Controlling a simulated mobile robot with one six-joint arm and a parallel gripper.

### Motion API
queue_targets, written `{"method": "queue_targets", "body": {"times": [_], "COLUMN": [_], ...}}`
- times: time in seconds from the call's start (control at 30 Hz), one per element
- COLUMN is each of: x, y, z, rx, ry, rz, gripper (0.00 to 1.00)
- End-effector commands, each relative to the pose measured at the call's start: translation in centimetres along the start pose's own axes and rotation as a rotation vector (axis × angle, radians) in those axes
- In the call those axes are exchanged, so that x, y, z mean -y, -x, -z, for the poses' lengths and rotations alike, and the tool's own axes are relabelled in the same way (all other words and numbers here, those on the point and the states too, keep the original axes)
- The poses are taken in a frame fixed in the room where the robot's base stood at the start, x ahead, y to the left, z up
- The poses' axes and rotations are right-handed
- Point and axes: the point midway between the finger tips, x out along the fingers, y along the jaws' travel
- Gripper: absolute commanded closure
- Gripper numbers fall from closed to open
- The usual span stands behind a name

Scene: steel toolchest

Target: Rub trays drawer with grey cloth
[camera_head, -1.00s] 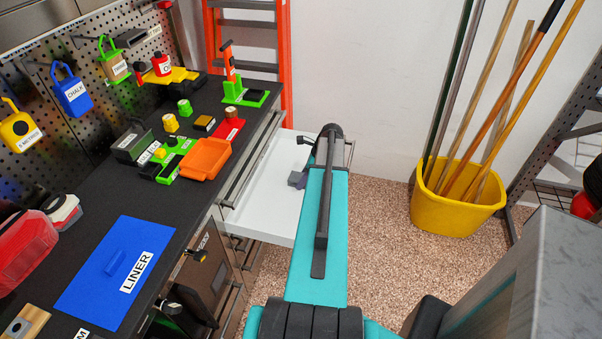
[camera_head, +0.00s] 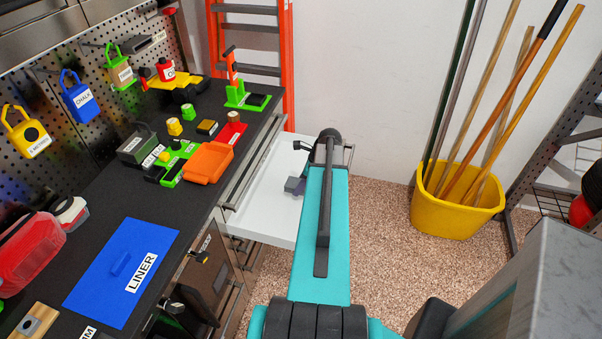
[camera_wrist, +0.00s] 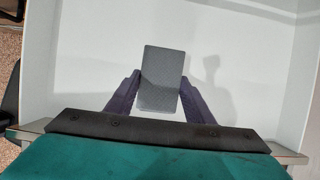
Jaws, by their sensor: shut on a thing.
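The trays drawer (camera_head: 262,207) is pulled out from the chest and its white floor is bare where I can see it. The drawer interior also fills most of the wrist view (camera_wrist: 85,60). The grey cloth (camera_wrist: 161,75) shows as a textured grey block between the two dark purple fingers. My gripper (camera_wrist: 160,92) is shut on it, inside the drawer's outline. In the head view the cloth (camera_head: 294,186) is a small grey shape left of my arm. My arm hides the drawer's right part. I cannot tell whether the cloth touches the floor.
The black worktop (camera_head: 95,205) left of the drawer holds an orange tray (camera_head: 207,163), a blue liner lid (camera_head: 122,270) and several small tools. An orange ladder (camera_head: 290,75) stands behind. A yellow bucket (camera_head: 455,208) with poles stands right on the speckled floor.

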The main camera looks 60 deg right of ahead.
Motion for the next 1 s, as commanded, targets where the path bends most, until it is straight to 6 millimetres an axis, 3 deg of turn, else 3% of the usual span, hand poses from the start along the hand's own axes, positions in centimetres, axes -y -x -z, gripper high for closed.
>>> {"method": "queue_targets", "body": {"times": [0.4, 1.0], "x": [-0.5, -0.6], "y": [3.2, 3.2], "z": [-2.2, -2.5], "rx": [0.000, 0.000], "ry": [0.013, 0.016], "rz": [-0.005, -0.006], "gripper": [0.70, 0.70]}}
